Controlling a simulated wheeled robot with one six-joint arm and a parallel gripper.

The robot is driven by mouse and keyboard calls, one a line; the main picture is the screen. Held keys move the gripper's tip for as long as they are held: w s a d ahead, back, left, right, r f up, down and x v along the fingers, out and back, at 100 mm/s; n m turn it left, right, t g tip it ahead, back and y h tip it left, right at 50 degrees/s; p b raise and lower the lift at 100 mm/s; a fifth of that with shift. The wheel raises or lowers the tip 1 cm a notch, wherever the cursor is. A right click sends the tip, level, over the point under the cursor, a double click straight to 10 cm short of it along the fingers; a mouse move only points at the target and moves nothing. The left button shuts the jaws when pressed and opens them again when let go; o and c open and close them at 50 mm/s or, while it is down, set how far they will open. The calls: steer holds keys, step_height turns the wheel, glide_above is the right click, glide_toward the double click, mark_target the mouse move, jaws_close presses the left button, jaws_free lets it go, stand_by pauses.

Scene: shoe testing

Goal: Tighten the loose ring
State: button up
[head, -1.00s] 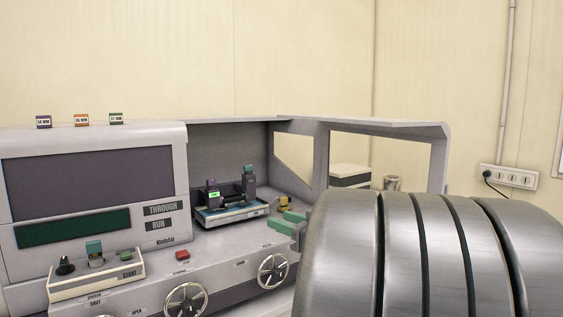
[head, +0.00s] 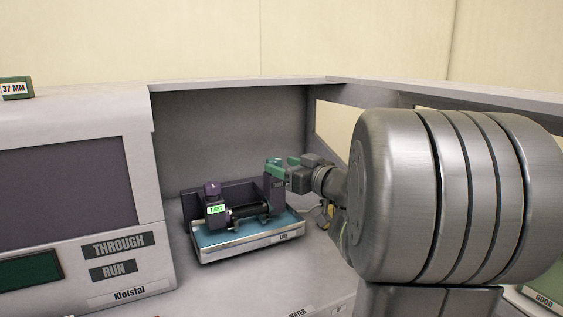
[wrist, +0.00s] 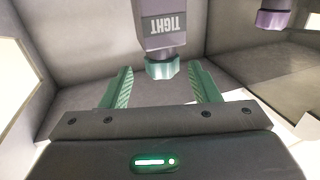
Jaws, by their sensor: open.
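My gripper (head: 281,166) is at the top of the right post (head: 276,190). In the wrist view, a grey post with an upside-down, unlit TIGHT label (wrist: 164,24) ends in a green ring (wrist: 162,67). The open green fingers stand on either side of this ring, with a visible gap at each side. A purple ring (wrist: 272,19) shows at upper right.
The machine's panel with THROUGH and RUN signs (head: 113,270) stands left of the bay. The bay's back wall (head: 235,125) is behind the fixture, and a windowed side wall is at right. My arm covers much of the right side. The bay floor left of the fixture is clear.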

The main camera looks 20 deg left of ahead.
mark_target(279, 164)
steer(key=shift+x, duration=1.95)
steer(key=shift+s+r, duration=0.1)
steer(key=shift+s, duration=0.05)
steer(key=shift+c, duration=0.3)
steer(key=c, duration=0.9)
